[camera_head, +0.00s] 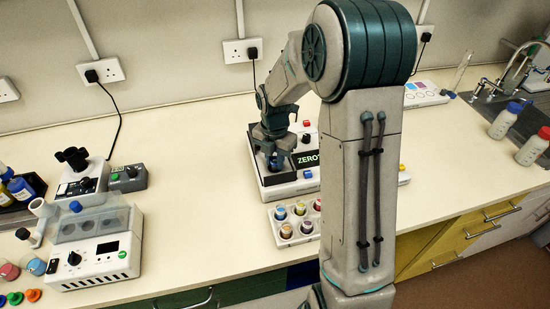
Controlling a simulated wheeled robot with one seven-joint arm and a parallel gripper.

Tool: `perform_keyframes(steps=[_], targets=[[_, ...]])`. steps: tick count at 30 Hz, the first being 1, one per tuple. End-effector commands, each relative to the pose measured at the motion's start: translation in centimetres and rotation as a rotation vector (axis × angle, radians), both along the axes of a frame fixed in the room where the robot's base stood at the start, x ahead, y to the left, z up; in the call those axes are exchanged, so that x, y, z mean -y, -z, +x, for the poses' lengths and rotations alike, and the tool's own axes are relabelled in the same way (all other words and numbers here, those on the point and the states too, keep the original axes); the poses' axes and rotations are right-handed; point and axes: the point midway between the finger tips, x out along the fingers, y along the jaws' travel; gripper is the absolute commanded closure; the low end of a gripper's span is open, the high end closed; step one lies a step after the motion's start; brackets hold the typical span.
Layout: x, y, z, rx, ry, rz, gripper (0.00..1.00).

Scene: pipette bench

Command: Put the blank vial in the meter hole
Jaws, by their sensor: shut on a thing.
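The meter (283,189) is a white instrument with a dark top and a screen reading "ZERO", standing in the middle of the bench, partly behind my arm. My gripper (274,158) points down over the meter's dark left part and is shut on a small vial with a bluish top (275,163), which I take as the blank vial. The fingers and the meter hide most of it. I cannot tell whether its lower end is inside the meter hole or just above it.
A white rack (283,239) with several colored vials stands in front of the meter. A white device with a clear lid (97,260) is at the left. White bottles (505,122) stand by the sink (515,85) at the right. The bench (195,190) is clear left of the meter.

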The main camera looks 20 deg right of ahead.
Motion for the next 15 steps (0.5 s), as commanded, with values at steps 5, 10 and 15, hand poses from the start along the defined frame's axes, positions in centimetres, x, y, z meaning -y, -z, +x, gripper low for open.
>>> perform_keyframes(steps=[5,10,15], targets=[[0.0,0.6,0.0,-0.001,0.0,0.001,1.0],[0.0,1.2,0.0,-0.001,0.0,0.0,1.0],[0.0,1.4,-0.1,-0.004,0.0,0.001,0.76]])
